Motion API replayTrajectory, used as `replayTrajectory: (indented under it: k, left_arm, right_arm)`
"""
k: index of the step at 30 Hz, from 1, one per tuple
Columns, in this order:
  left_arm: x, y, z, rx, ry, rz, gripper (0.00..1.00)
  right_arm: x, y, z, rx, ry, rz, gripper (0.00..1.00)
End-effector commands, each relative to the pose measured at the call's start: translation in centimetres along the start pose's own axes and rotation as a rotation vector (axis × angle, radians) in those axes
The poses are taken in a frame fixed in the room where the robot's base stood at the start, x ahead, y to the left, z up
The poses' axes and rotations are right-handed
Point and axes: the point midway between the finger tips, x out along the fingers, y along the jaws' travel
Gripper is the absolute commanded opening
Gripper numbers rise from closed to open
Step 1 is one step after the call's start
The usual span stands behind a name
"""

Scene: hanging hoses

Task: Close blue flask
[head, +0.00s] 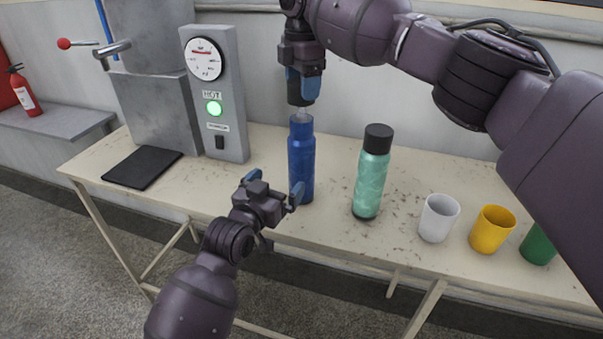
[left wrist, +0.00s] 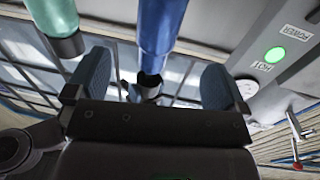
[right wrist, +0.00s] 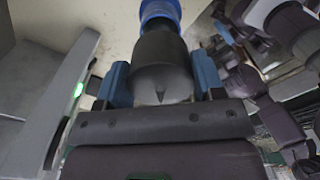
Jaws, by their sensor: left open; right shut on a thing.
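The blue flask (head: 301,165) stands upright on the table, its pale neck showing at the top. My right gripper (head: 302,80) is shut on a black cap (head: 301,98) and holds it straight above the flask's neck. In the right wrist view the cap (right wrist: 160,65) sits between the fingers, with the blue flask (right wrist: 160,12) beyond. I cannot tell whether cap and neck touch. My left gripper (head: 277,185) is open at the near side of the flask's lower body. In the left wrist view the flask (left wrist: 160,30) lies ahead between the spread fingers.
A capped teal flask (head: 371,175) stands to the right. White (head: 438,218), yellow (head: 492,229) and green (head: 538,244) cups stand farther right. A grey machine (head: 215,110) with a gauge and a black pad (head: 143,167) are on the left.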

Motion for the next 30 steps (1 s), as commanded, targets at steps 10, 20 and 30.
replayTrajectory:
  k: [10, 20, 30]
  left_arm:
    - [0.8, 0.0, 0.0, 0.0, 0.0, 0.0, 1.0]
    - [5.6, 0.0, -0.1, 0.0, 0.0, 0.001, 1.0]
    - [10.3, 0.0, 0.0, -0.001, -0.001, 0.0, 1.0]
  right_arm:
    - [0.0, 0.0, 0.0, 0.002, 0.0, 0.0, 0.39]
    - [0.0, 0.0, 0.0, 0.002, 0.0, 0.0, 0.39]
    - [0.0, 0.0, 0.0, 0.003, 0.0, 0.0, 0.39]
